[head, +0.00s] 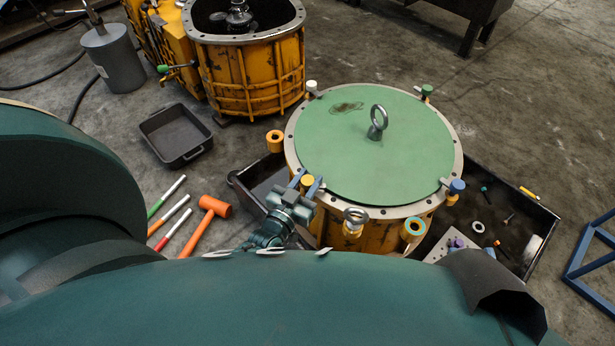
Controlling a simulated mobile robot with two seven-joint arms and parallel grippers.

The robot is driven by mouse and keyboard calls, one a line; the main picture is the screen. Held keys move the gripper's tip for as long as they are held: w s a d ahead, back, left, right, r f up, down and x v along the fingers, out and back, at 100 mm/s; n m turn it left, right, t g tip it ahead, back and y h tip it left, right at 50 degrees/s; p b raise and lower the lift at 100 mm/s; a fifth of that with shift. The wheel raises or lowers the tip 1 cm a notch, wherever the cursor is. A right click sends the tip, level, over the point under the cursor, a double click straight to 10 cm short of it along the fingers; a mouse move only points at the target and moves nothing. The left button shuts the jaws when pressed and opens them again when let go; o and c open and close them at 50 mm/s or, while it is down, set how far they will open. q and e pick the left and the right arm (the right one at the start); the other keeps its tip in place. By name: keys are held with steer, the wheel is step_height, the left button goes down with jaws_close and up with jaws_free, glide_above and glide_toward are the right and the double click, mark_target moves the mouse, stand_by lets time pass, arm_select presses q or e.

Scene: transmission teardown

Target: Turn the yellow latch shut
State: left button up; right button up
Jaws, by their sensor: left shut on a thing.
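The yellow latch (308,180) sits on the front left of the metal rim of a round orange housing, beside its green lid (375,150). My left gripper (306,183) has its two blue fingers on either side of the yellow latch's knob and is shut on it. The gripper body comes up from below and hides the housing wall there. The latch's arm under the knob is too small and covered to tell its angle. My right gripper is not in view.
Other rim latches are white (311,86), green (426,91) and blue (456,187). A ring bolt (377,122) stands on the lid. A dark tray (535,248) lies under the housing. An orange mallet (207,224) and several markers lie left; an open orange casing (250,70) stands behind.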

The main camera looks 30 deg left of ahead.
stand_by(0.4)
arm_select(q)
steer(key=o, duration=0.9)
steer(key=shift+o, duration=0.2)
steer(key=shift+s, duration=0.15)
